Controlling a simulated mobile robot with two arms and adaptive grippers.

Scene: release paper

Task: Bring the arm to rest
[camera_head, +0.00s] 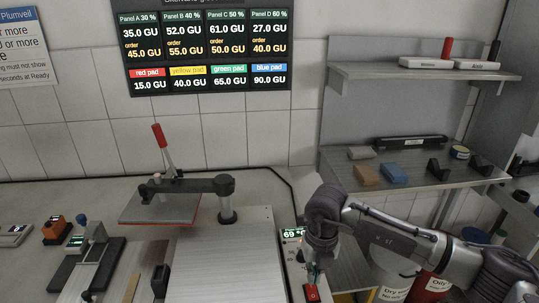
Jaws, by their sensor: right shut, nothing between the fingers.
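My right arm (400,238) comes in from the right and bends down at the wrist. My right gripper (313,278) is shut and empty, pointing down just above a red switch (311,293) on the control box. From this view I cannot tell whether the fingertips touch the switch. My left gripper is not in view.
A heat press with a red-handled lever (162,145) and a swung-out plate (160,207) stands beside its metal bed (225,262). The control box display (292,233) reads about 69. Shelves (420,178) and bins (432,285) crowd the right side.

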